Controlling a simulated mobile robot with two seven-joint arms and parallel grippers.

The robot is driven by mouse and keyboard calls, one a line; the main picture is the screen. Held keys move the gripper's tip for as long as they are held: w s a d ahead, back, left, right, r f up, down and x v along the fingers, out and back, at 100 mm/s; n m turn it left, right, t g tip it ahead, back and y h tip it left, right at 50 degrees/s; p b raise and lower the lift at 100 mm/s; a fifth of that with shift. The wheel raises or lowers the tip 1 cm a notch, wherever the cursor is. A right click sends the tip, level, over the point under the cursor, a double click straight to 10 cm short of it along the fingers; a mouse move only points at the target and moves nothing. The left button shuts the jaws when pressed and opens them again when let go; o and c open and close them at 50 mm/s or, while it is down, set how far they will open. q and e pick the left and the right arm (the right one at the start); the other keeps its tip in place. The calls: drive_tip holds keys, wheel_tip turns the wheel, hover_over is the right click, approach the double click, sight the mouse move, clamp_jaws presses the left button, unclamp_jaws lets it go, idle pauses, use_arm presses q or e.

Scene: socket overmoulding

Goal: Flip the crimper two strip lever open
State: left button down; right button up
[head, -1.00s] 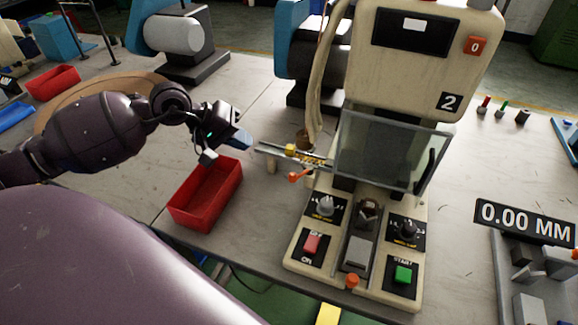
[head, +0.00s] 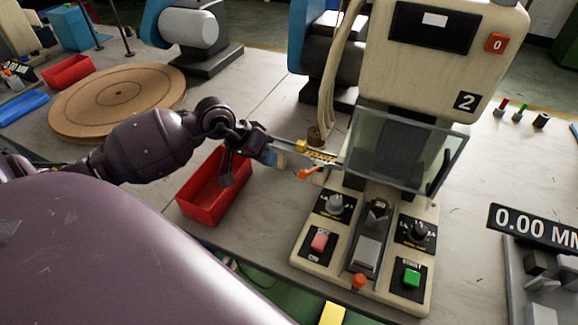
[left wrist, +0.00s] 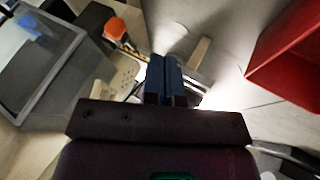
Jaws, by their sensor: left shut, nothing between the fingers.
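Crimper two (head: 425,75), a cream machine marked "2", stands at the right of the head view. An orange-tipped lever (head: 308,173) sticks out at its left side, by a yellow-and-black striped strip; I take it for the strip lever. The orange tip (left wrist: 115,27) also shows in the left wrist view, ahead and left of the fingers. My left gripper (head: 269,155) is shut and empty, left of the lever and apart from it. Its blue fingers (left wrist: 165,78) are together in the left wrist view. My right gripper is not in view.
A red bin (head: 215,188) stands just below my left gripper; its wall (left wrist: 290,52) shows in the left wrist view. A clear guard (head: 405,150) covers the crimper's front, above knobs and buttons. A round wooden board (head: 120,95) lies at the left.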

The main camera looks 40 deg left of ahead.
use_arm(q)
drive_tip(key=d, duration=0.1)
drive_tip(key=w+d+f, duration=0.1)
drive_tip(key=d, duration=0.1)
drive_tip(key=w+d, duration=0.1)
drive_tip(key=shift+d+f+p, duration=0.3)
drive_tip(key=shift+d+f, duration=0.05)
drive_tip(key=shift+f, duration=0.05)
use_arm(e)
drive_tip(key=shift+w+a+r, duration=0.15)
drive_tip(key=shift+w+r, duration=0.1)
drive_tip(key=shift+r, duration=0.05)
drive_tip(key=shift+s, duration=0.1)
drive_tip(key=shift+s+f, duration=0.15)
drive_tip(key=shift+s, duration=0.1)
